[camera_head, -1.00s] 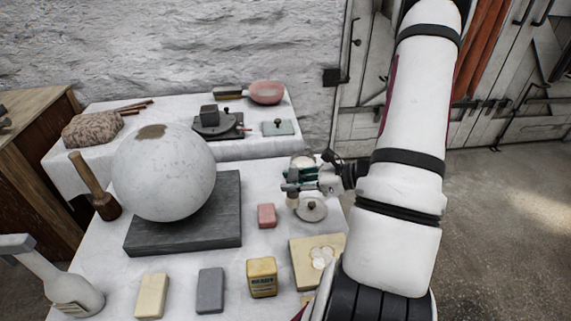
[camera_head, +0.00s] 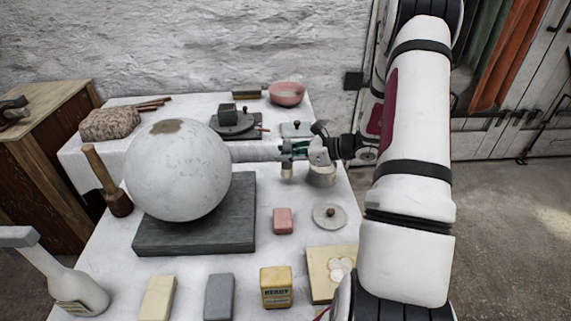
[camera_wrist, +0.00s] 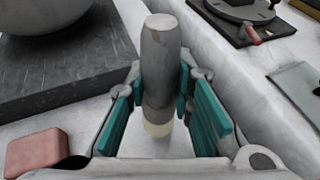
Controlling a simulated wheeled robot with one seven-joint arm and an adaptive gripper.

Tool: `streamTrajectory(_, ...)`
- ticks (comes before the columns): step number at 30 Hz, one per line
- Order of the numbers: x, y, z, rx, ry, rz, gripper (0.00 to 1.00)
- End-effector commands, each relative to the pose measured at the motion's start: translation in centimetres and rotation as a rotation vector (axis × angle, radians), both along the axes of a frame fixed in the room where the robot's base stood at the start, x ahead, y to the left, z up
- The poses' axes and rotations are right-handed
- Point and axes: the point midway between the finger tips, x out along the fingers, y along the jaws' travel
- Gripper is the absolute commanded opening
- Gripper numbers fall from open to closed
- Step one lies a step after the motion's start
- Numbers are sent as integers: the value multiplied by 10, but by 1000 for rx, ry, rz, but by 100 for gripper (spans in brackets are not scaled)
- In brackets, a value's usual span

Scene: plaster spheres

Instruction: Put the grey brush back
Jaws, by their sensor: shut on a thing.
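My gripper (camera_head: 292,150) is shut on the grey brush (camera_wrist: 161,55), a thick rounded grey cylinder with a pale cream lower end. In the wrist view the brush stands roughly upright between the teal finger pads. In the head view only a small lower part of the brush (camera_head: 287,170) shows below the fingers; the rest is hidden by them. My gripper is over the right side of the white-covered table (camera_head: 190,262), right of the big plaster sphere (camera_head: 178,170). I cannot tell how far the brush is above the cloth.
A pink block (camera_head: 284,220) lies nearer. A back table holds a turntable (camera_head: 235,122), a pale slab (camera_head: 296,130) and a pink bowl (camera_head: 287,93).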

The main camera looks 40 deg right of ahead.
Motion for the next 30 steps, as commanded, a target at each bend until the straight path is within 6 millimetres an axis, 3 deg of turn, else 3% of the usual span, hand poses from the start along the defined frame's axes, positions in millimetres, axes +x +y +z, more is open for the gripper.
streamTrajectory(3, 10, -2, -2, 0, -1, 0, 0)
streamTrajectory(9, 7, -2, -34, 2, 1, -1, 0)
streamTrajectory(21, 7, -2, -39, 0, -1, 0, 0)
streamTrajectory(22, 7, -2, -39, 0, 0, 0, 24)
streamTrajectory(24, 7, -2, -38, -1, -1, 0, 39)
streamTrajectory(30, 7, -2, -38, 0, 0, 0, 41)
